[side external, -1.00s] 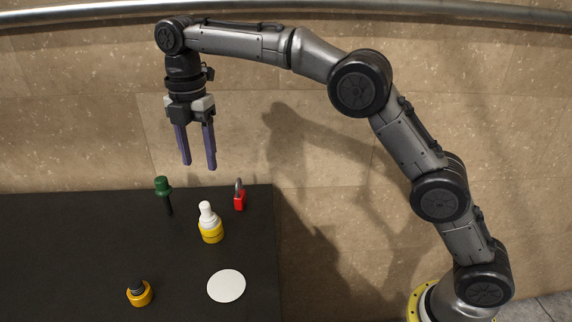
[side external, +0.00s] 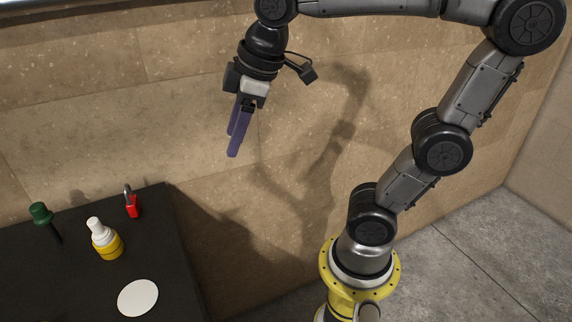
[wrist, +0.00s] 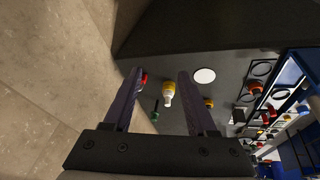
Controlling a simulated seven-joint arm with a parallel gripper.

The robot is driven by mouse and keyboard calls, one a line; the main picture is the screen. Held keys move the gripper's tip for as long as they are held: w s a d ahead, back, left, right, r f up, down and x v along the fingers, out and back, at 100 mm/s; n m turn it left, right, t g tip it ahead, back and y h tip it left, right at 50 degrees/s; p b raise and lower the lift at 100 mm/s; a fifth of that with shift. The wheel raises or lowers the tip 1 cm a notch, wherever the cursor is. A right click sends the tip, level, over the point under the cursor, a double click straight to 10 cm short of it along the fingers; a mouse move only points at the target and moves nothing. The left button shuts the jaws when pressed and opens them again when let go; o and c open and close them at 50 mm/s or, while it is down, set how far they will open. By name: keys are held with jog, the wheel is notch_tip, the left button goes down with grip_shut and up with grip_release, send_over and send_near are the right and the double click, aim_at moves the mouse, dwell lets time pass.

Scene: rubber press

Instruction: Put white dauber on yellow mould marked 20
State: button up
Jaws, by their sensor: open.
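The white dauber (side external: 99,232) stands upright on top of a yellow mould (side external: 108,247) on the black table. They look in contact, though I cannot tell how they fit. No marking on the mould is readable. In the wrist view, the white dauber (wrist: 168,99) and yellow mould (wrist: 167,86) show between my fingers, well beyond them. My gripper (side external: 234,144) is open and empty, high up and to the right of the table, clear of both things.
A red padlock (side external: 132,206), a dark green-handled tool (side external: 41,213) and a white disc (side external: 138,298) are nearby on the table. A yellow-and-black piece (wrist: 208,103) shows in the wrist view. Shelving with several parts (wrist: 262,90) is at right. A tiled wall stands behind.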

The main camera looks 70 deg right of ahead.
jog(key=s+d+f+m+t, duration=0.1)
jog(key=s+d+f+m, duration=0.1)
jog(key=s+f+m, duration=0.3)
jog(key=s+f, duration=0.1)
jog(key=s, duration=0.2)
jog(key=shift+s+f+m, duration=0.3)
jog(key=shift+s+f, duration=0.05)
